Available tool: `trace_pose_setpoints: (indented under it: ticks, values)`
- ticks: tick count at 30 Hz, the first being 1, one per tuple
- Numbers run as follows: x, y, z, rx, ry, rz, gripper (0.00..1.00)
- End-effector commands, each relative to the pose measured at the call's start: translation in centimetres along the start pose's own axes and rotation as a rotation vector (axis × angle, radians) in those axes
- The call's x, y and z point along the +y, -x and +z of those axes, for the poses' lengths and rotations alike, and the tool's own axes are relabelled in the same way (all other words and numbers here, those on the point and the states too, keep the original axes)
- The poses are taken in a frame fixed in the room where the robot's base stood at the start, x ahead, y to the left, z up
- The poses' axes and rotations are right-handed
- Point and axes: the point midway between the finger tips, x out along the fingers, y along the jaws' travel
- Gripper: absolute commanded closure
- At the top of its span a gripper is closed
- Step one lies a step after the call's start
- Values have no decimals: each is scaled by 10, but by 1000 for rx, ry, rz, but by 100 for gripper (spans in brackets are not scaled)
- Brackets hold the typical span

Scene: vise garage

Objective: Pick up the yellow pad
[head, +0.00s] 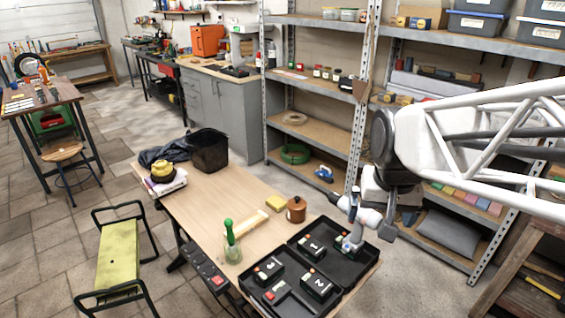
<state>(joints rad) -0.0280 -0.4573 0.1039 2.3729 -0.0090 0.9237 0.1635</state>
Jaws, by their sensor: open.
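A small yellow pad (274,203) lies flat on the wooden workbench (200,205), near its far right edge. It is just left of a round brown pot with a lid (296,209). My gripper (360,216) hangs to the right of the pad and the pot, above the far right part of the black trays. It is open and apart from the pad. I see nothing held in it, though the fingers are small in view.
Black trays (322,232) with several dark boxes fill the bench's near right end. A black bin (209,150) stands at the far left end. Shelving (325,140) rises behind.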

Motion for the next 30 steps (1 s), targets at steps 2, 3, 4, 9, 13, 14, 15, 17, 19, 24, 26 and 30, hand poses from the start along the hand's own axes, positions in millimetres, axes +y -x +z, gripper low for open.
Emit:
trace_pose_setpoints:
  ticks: [2,3,4,9,13,14,15,17,19,24,26,30]
  values:
    - [-6,-4,-20,-9,-17,0,0]
    - [-9,-5,-29,-12,-27,0,0]
    - [-12,-7,-36,-14,-34,0,0]
    - [-25,-16,-74,-26,-77,0,0]
    - [-36,-25,-103,-36,-108,0,0]
    - [-39,-28,-110,-38,-116,0,0]
    - [-42,-31,-118,-42,-126,1,0]
    - [-48,-37,-131,-46,-140,1,0]
    - [-54,-44,-146,-52,-157,3,0]
    - [-70,-63,-182,-64,-200,5,0]
    - [-77,-71,-194,-69,-215,6,0]
    - [-91,-90,-222,-79,-248,9,0]
